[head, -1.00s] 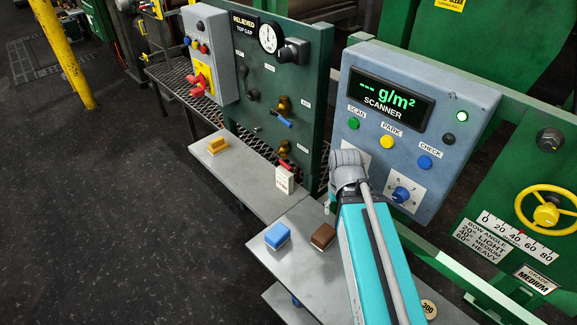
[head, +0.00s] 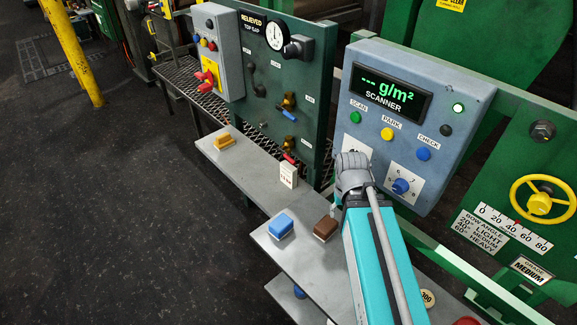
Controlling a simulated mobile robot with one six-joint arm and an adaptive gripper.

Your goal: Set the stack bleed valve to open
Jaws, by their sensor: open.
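The dark green valve panel (head: 262,85) stands upright left of centre. It carries a brass valve with a blue handle (head: 288,113) and, below it, a brass valve with a red handle (head: 289,157). Their small labels are too small to read, so I cannot tell which is the stack bleed valve or its setting. My arm reaches up from the bottom, and its grey wrist (head: 353,172) is right of the panel, in front of the scanner box. My gripper's fingers are hidden beyond the wrist.
The scanner box (head: 377,145) stands right of the panel. A grey shelf (head: 253,180) below the panel holds a yellow block (head: 224,141) and a white tag (head: 289,174). A nearer shelf holds a blue block (head: 281,226) and a brown block (head: 325,228). Floor at left is open.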

